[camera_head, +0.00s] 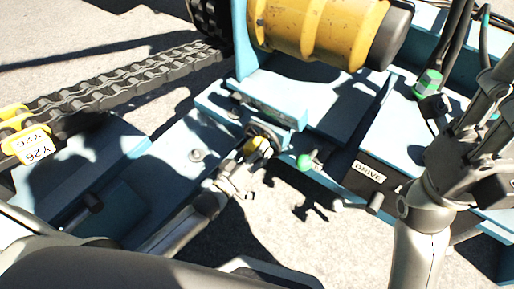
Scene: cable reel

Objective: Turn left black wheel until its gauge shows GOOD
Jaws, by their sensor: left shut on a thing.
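A small black wheel (267,131) sits at the edge of the blue frame, below the yellow drum, with a yellow part beside it. My left gripper (246,161) reaches up to it from the lower left and is shut on it; the fingers cover part of the rim. A small round disc (197,155) lies on the blue frame to the left of the wheel; whether it is the gauge I cannot tell, and no GOOD reading is legible. My right arm stands at the right; its gripper's jaws cannot be made out.
A yellow drum (318,30) fills the top centre. A heavy chain (130,80) runs from the left with a yellow Y26 tag (30,145). A green knob (304,162) and a DRIVE label (369,171) are right of the wheel. Open concrete lies below.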

